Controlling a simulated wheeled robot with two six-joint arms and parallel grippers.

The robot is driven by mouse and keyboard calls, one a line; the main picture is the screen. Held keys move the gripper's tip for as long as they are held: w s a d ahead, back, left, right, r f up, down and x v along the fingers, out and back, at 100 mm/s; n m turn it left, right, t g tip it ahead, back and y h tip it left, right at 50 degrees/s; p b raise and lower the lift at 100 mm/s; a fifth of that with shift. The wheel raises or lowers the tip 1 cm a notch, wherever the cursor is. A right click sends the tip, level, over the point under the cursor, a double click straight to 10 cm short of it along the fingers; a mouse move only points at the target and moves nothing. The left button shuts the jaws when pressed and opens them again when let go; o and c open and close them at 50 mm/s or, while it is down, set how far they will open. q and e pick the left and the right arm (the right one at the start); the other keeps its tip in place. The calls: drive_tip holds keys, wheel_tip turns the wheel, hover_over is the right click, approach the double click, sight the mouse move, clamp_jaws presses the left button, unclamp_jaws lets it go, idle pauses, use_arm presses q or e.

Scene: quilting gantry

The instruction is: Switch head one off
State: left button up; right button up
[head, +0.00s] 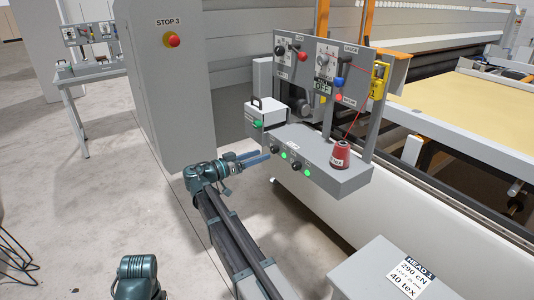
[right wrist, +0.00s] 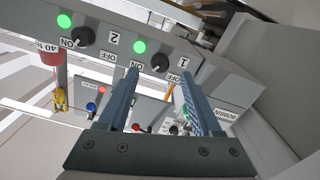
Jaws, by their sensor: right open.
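The head one switch is a black rotary knob (right wrist: 160,62) marked 1, with ON and OFF labels and a lit green lamp (right wrist: 140,47) beside it. Its grip appears turned toward ON. In the head view the knob (head: 275,148) sits at the left of the grey box's front face. My right gripper (head: 264,156) is open and empty, pointing at this knob from the left. In the right wrist view the knob appears between the fingertips (right wrist: 159,73), beyond them; a gap seems to remain. My left gripper is not in view.
Knob 2 (right wrist: 83,37), with its own lit green lamp, is beside knob 1. A red thread cone (head: 340,155) stands on the box. A white bobbin box (head: 266,113) is at its left end. An upright panel (head: 322,75) rises behind.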

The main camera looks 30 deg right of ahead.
sight(272, 151)
drive_tip(key=shift+w+d, duration=0.15)
drive_tip(key=shift+d, duration=1.9)
clamp_jaws()
